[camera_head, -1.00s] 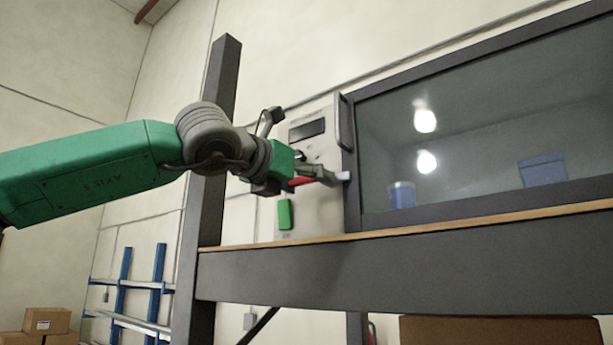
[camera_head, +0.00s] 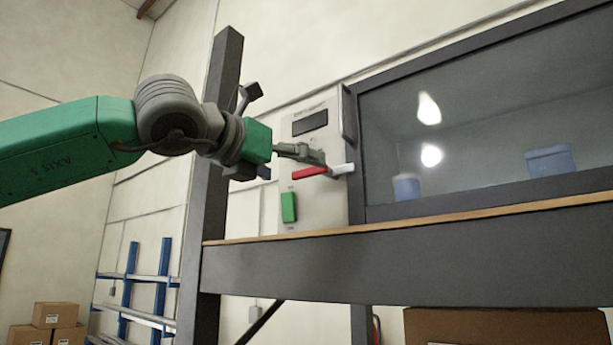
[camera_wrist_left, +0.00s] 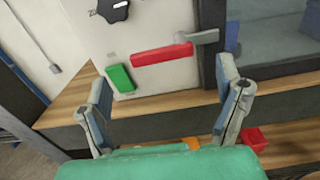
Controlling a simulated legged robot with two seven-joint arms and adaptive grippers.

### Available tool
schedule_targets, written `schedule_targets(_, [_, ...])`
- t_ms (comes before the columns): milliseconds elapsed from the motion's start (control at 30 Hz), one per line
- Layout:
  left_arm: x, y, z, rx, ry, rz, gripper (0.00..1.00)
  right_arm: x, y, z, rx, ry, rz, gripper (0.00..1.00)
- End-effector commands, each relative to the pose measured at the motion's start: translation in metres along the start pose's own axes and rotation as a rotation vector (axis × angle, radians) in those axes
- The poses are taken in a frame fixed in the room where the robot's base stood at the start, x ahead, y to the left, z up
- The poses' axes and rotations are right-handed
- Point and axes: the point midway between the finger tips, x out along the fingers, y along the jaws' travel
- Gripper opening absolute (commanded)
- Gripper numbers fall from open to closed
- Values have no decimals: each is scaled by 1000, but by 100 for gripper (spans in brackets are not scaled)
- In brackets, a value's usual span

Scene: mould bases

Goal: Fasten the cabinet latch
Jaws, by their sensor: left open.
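The latch has a red lever (camera_head: 310,172) with a pale grey end (camera_head: 343,168) that reaches the dark frame of the cabinet door (camera_head: 355,190). It lies nearly level, tilted slightly. In the left wrist view the red lever (camera_wrist_left: 162,54) and its grey end (camera_wrist_left: 207,37) lie ahead of the fingers. My left gripper (camera_head: 316,157) is just above and in front of the lever in the head view. In the left wrist view its two fingers (camera_wrist_left: 166,88) are spread wide with nothing between them. Contact with the lever cannot be told. My right gripper is out of view.
The pale panel carries a green button (camera_head: 289,207), a dark display (camera_head: 310,122) and a black knob (camera_wrist_left: 114,10). A vertical handle (camera_head: 348,113) stands on the door frame. A wooden-topped bench edge (camera_head: 420,220) runs below, and a dark post (camera_head: 212,150) stands at left.

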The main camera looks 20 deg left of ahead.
Motion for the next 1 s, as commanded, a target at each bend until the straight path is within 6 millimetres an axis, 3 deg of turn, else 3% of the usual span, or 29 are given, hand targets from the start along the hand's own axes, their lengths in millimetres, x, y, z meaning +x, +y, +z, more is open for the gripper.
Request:
schedule_targets(100, [-26,1,0,-1,-1,0,85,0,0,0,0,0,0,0])
schedule_targets(333, [-55,2,-2,-1,2,1,85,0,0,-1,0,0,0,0])
schedule_targets(1000, [-60,2,-2,-2,3,1,85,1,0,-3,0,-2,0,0])
